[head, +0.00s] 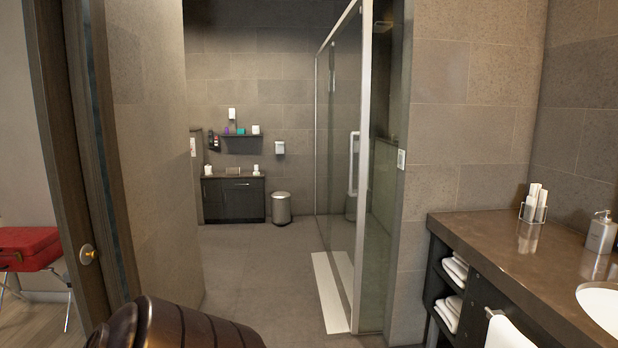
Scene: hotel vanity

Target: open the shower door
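The glass shower enclosure (338,130) stands in the right middle of the head view, with a light metal frame along its top and front edge. The shower door's upright metal handle (353,163) shows on the glass. I cannot tell for certain whether the door is fully shut. A dark rounded part at the bottom left of the view looks like part of my own body. Neither of my grippers is in view.
A vanity counter (480,240) with towels below juts out at the right. A door frame (75,160) and wall stand at the left, beside a red case (28,248) on a stand. Tiled floor (250,265) is clear toward a dark cabinet (233,200) and bin (281,208).

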